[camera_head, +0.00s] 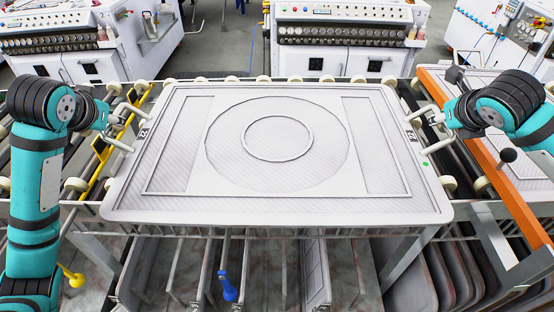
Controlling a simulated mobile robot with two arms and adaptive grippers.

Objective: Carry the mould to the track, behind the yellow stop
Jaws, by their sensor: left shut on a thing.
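The mould (277,185) is a large pale grey rectangular plate with a circle-and-ring pattern, level in the middle of the head view. My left gripper (113,126) is shut on the handle at its left side. My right gripper (438,117) is at the handle on its right side and appears closed around it. The track (75,184) shows as rails with cream rollers around the mould, which hides most of it. I cannot tell whether the mould touches the rollers. A yellow bar (100,162), possibly the yellow stop, runs along the left side, partly behind my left gripper.
An orange rail (494,165) and a black-knobbed lever (507,156) stand on the right. White machines (345,55) line the back. Below the front edge are upright plates, a blue-handled lever (228,287) and a yellow knob (75,280).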

